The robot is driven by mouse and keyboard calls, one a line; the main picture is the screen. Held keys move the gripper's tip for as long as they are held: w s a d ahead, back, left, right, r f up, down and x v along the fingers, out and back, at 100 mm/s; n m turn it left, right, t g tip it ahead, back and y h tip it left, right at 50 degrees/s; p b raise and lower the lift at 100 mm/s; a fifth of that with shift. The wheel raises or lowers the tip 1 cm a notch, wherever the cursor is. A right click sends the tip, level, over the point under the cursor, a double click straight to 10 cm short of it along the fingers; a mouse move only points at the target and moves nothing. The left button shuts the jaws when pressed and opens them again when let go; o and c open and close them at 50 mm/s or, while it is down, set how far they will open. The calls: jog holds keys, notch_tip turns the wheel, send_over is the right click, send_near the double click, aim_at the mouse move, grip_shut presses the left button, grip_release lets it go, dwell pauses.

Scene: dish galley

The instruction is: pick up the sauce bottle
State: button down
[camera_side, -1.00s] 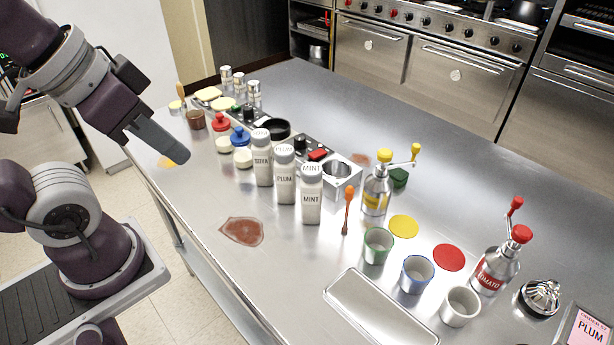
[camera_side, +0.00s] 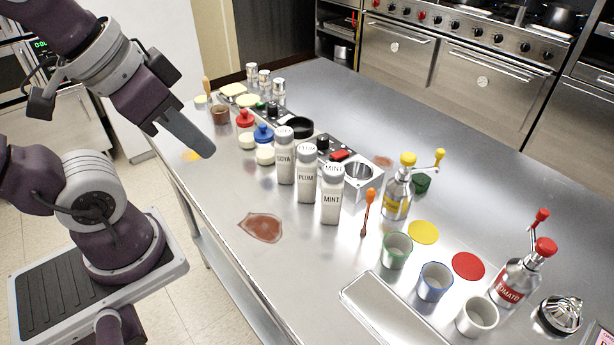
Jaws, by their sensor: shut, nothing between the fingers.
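Three white sauce bottles with grey caps stand upright in a row mid-counter: SOYA (camera_side: 285,160), PLUM (camera_side: 306,177) and MINT (camera_side: 331,200). A card (camera_side: 604,339) is cut off at the bottom right corner; its word cannot be read now. My gripper (camera_side: 207,151) is shut and empty. It hangs to the left of the bottles in the picture, pointing down and right, apart from them. Two pump bottles with crank handles, one yellow-topped (camera_side: 398,192) and one red-topped labelled TOMATO (camera_side: 514,281), stand to the right.
Behind the bottles runs a black and steel unit (camera_side: 360,177). A brown patch (camera_side: 262,227) lies on bare counter in front.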

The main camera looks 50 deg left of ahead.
jog(key=c, duration=2.2)
grip_release()
jog(key=c, duration=0.8)
grip_release()
